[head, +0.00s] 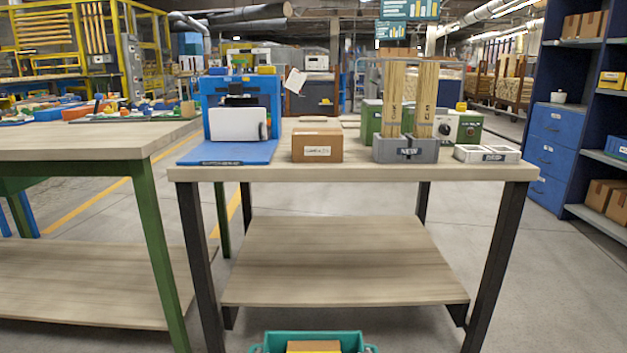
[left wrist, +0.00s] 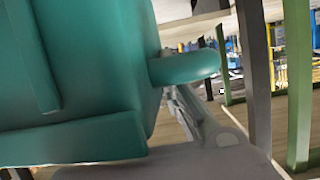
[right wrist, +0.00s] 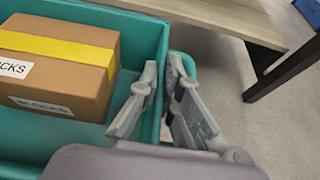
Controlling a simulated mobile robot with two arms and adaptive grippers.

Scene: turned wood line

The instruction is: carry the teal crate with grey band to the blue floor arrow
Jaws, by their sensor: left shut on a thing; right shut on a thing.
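The teal crate (head: 310,337) shows at the bottom edge of the head view, in front of the workbench. A brown box with yellow tape (right wrist: 62,62) and a "BLOCKS" label lies inside it. In the left wrist view the crate's outer wall (left wrist: 75,75) fills the left side, and a rounded teal handle (left wrist: 185,67) sticks out from it. My left gripper (left wrist: 185,100) is shut at that handle, its fingers partly hidden. My right gripper (right wrist: 155,95) is shut on the crate's other end, with teal between its fingers. The grey band and the blue floor arrow are not in view.
A workbench (head: 365,172) with a lower shelf (head: 340,262) stands straight ahead, close to the crate. A green-legged table (head: 85,140) is at the left. Blue shelving (head: 560,130) stands at the right, with bare floor (head: 555,270) before it.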

